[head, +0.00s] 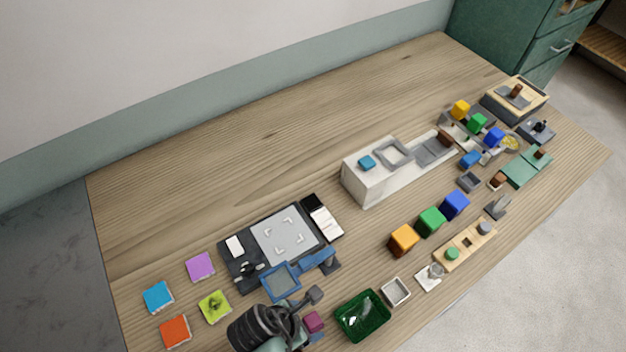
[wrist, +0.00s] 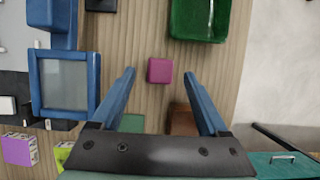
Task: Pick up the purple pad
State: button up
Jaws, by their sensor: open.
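The purple pad (head: 200,267) is a flat square lying on the table at the left, among other coloured pads. In the wrist view a purple piece with a pale, patterned side (wrist: 18,150) shows at the lower left edge and looks like the same pad. My gripper (wrist: 158,75) is open and empty, its two blue fingers spread apart. It points down over a small magenta block (wrist: 160,70), which shows between the fingertips. The gripper is well to the right of the purple pad. In the head view my dark arm hides part of the table front.
Blue (head: 158,297), lime (head: 214,307) and orange-red (head: 175,332) pads lie around the purple one. A dark board (head: 238,275) and a blue frame (head: 281,281) stand to its right. A green tray (head: 362,315) lies right of the magenta block. The table behind the pads is bare.

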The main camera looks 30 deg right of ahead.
aim_at(312, 321)
jog(key=shift+x, duration=1.85)
jog(key=shift+s, duration=0.1)
jog(key=shift+c, duration=0.3)
grip_shut()
